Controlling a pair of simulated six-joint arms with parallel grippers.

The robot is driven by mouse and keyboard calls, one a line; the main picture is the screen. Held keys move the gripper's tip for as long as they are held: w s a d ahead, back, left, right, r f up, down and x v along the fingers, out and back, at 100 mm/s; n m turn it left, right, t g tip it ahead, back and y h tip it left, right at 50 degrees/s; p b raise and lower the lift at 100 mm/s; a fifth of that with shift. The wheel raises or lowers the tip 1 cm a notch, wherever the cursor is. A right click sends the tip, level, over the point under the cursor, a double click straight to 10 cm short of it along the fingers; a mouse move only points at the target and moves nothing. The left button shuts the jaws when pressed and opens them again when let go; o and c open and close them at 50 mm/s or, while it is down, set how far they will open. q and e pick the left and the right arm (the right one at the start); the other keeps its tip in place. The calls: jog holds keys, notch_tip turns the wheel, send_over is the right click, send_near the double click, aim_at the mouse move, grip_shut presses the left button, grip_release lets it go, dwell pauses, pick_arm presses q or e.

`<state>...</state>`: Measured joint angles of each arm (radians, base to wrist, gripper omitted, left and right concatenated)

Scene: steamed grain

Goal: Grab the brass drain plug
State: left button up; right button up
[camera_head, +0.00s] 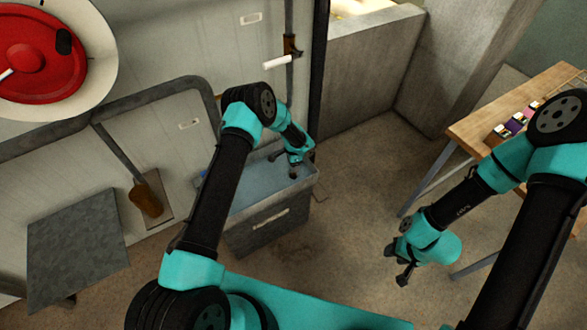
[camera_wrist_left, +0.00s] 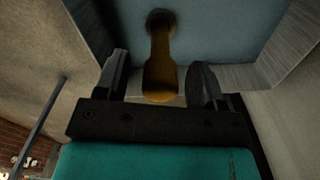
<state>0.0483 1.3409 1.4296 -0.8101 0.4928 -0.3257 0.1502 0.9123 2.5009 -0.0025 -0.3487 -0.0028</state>
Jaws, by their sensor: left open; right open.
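The brass drain plug (camera_wrist_left: 160,70) shows in the left wrist view as a yellow-brown upright shape with a dark round far end. It lies in line with the gap between the two fingers of my left gripper (camera_wrist_left: 162,82), which are open; I see no finger touching it. In the head view my left gripper (camera_head: 296,168) reaches down at the right end of a grey tub (camera_head: 268,217); the plug cannot be made out there. My right gripper (camera_head: 402,272) hangs open and empty over the floor at the right.
The tub holds bluish water (camera_head: 250,187). A wooden table (camera_head: 470,125) with small coloured items stands at the right. A grey slab (camera_head: 75,240) and a red lid (camera_head: 45,60) in a pale round vessel are at the left. The floor right of the tub is clear.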

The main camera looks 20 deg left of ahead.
pick_arm(q)
jog(key=shift+f, duration=0.65)
jog(key=shift+c, duration=0.4)
grip_shut()
jog(key=shift+r, duration=0.2)
notch_tip(320, 180, up, 10)
jog(key=shift+f, duration=0.15)
dwell(0.6)
